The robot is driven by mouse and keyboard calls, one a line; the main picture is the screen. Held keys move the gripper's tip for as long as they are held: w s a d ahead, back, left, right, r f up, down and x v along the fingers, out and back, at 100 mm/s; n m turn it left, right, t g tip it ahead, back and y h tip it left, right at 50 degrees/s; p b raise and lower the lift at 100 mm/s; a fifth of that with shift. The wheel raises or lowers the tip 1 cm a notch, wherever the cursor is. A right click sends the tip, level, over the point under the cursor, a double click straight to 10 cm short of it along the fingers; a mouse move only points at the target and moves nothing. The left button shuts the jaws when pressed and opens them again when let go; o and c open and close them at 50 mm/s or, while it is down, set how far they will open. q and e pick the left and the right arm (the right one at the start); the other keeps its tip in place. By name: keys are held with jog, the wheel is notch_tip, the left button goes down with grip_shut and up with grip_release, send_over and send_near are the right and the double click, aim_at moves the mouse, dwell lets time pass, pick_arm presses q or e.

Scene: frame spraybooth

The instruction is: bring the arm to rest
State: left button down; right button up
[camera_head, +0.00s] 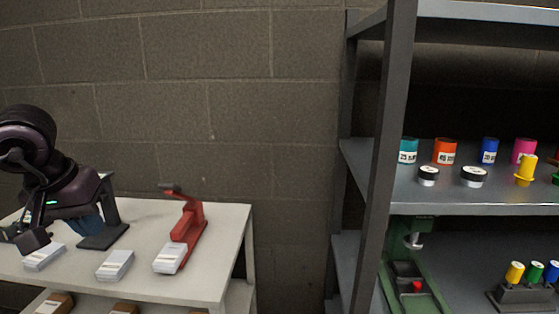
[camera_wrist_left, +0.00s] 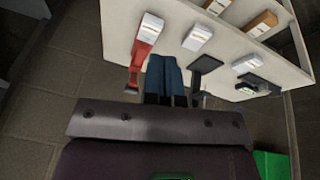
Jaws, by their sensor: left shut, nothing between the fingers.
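My left arm comes in from the left in the head view, over the white table (camera_head: 225,225). My left gripper (camera_head: 88,226) shows its blue fingers partly behind the dark wrist, near a dark stand (camera_head: 105,238). In the left wrist view the blue fingers (camera_wrist_left: 163,78) are together with nothing held between them. They appear between the red stand (camera_wrist_left: 144,50) and the dark stand (camera_wrist_left: 206,64). Whether they touch either cannot be told. My right gripper is in neither view.
White boxes (camera_head: 115,265) lie along the table's front, one by the red stand (camera_head: 187,235). Brown boxes (camera_head: 55,303) sit on a lower shelf. A grey metal rack (camera_head: 395,110) with coloured jars (camera_head: 445,152) stands right. Bare block wall (camera_head: 270,130) lies between.

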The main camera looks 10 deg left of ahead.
pick_arm(q)
jog(key=w+d+r+n+t+h, duration=0.1)
jog(key=w+d+n+t+h, duration=0.3)
jog(key=n+h, duration=0.55)
jog(key=w+d+r+n+t+h, duration=0.15)
jog(key=w+d+n+h, duration=0.4)
jog(key=n, duration=0.85)
jog(key=w+a+f+n+t+y, duration=0.15)
jog(key=f+n+t+y, duration=0.25)
jog(key=f+n, duration=0.6)
jog(key=a+f+n+t+y, duration=0.35)
jog(key=f+n, duration=0.25)
jog(key=n, duration=0.9)
jog(key=s+f+n+y, duration=0.45)
jog(key=f+n, duration=0.35)
jog(key=f, duration=0.3)
jog(key=s+d+f+n+g+y, duration=0.1)
jog(key=s+d+f+n+g, duration=0.2)
jog(key=s+f, duration=0.6)
jog(key=s+d+f+n+g+y, duration=0.2)
jog(key=s+d+f+n, duration=0.1)
jog(key=s+f+n, duration=0.5)
notch_tip(320, 180, down, 3)
jog(key=shift+s+r+g, duration=0.15)
jog(key=shift+s+g, duration=0.25)
jog(key=shift+s, duration=0.75)
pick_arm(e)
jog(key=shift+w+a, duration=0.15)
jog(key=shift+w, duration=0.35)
